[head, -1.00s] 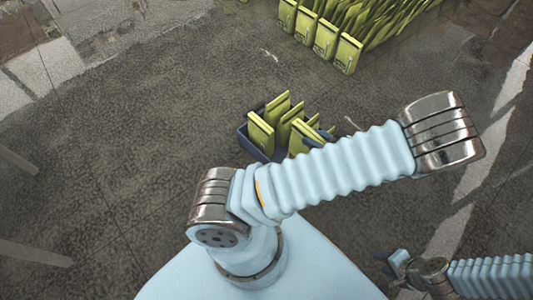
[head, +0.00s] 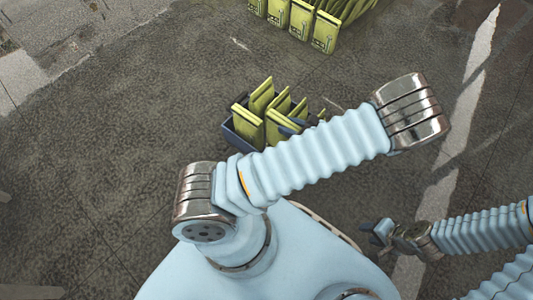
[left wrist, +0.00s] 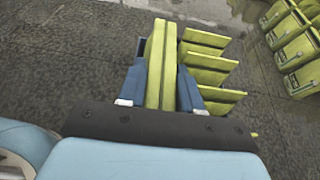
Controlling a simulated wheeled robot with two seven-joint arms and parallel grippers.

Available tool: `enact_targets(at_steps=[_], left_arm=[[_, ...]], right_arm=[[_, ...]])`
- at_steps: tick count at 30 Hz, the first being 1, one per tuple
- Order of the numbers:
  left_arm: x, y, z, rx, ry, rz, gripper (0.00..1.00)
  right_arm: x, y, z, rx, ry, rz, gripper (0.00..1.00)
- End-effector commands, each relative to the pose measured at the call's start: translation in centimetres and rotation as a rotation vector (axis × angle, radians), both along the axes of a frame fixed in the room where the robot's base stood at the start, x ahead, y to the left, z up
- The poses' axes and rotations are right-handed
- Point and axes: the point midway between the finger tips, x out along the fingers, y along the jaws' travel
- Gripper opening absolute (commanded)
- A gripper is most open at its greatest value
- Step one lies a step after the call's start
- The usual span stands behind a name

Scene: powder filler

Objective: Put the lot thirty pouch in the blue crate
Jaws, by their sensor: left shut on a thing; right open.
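The dark blue crate (head: 240,137) stands on the floor, ahead of my base, with several yellow-green pouches upright in it, one at its left front (head: 248,122). My left gripper (head: 292,126) is down at the crate, partly hidden by its own arm. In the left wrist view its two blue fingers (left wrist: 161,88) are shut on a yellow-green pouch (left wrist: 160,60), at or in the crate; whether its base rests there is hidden. Other pouches (left wrist: 205,58) stand close on the right. No lot number is readable. My right gripper (head: 380,235) is open and empty at the lower right.
Rows of similar yellow-green pouches (head: 301,18) stand on the floor at the top of the head view. They also show at the upper right of the left wrist view (left wrist: 290,45). The dark paved floor (head: 110,130) left of the crate is clear.

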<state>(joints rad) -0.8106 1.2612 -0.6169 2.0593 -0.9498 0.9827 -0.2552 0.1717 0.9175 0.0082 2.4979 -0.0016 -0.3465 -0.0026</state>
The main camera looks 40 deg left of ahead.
Motion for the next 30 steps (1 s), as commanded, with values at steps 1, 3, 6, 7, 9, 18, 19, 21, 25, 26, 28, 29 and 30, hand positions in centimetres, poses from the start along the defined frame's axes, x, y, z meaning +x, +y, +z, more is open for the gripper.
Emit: enact_targets(at_steps=[1, 3, 6, 7, 9, 18, 19, 21, 25, 26, 28, 29, 30], left_arm=[[0.0, 0.0, -0.9, 0.002, 0.001, 0.000, 0.00], [0.0, 0.0, -2.4, 0.002, 0.001, 0.000, 0.00], [0.0, 0.0, -4.4, 0.003, 0.001, -0.002, 0.00], [0.0, 0.0, -4.9, 0.003, 0.001, -0.002, 0.00], [0.0, 0.0, -5.9, 0.001, 0.001, 0.000, 0.00], [0.0, 0.0, -9.5, 0.002, 0.002, -0.001, 0.00], [0.0, 0.0, -9.9, 0.002, 0.001, 0.000, 0.00], [0.0, 0.0, -10.2, 0.001, 0.000, 0.000, 0.00], [0.0, 0.0, -10.1, 0.000, -0.001, -0.001, 0.00], [0.0, 0.0, -10.1, 0.000, -0.001, -0.001, 0.00], [0.0, 0.0, -10.2, 0.000, -0.001, -0.001, 0.00], [0.0, 0.0, -10.3, 0.000, -0.001, 0.000, 0.00], [0.0, 0.0, -10.5, 0.001, -0.001, 0.000, 0.00]], right_arm=[[0.0, 0.0, -0.5, 0.001, 0.001, 0.000, 0.43], [0.0, 0.1, -0.9, 0.002, 0.001, 0.002, 0.43], [0.0, 0.1, -1.4, 0.003, 0.002, 0.002, 0.43], [0.0, 0.2, -1.5, 0.005, 0.003, 0.002, 0.43], [0.0, 0.2, -1.6, 0.005, 0.004, 0.003, 0.43], [0.0, 0.2, -2.6, 0.004, 0.000, 0.001, 0.43], [0.0, 0.2, -2.7, 0.004, 0.000, 0.001, 0.43], [0.0, 0.2, -2.7, 0.004, -0.001, 0.001, 0.43], [0.0, 0.2, -2.6, 0.004, -0.001, 0.001, 0.43], [0.0, 0.2, -2.6, 0.004, -0.001, 0.001, 0.43], [0.0, 0.2, -2.7, 0.004, -0.001, 0.001, 0.43], [0.0, 0.2, -2.8, 0.004, -0.001, 0.001, 0.43], [0.0, 0.2, -2.9, 0.004, -0.001, 0.001, 0.43]])
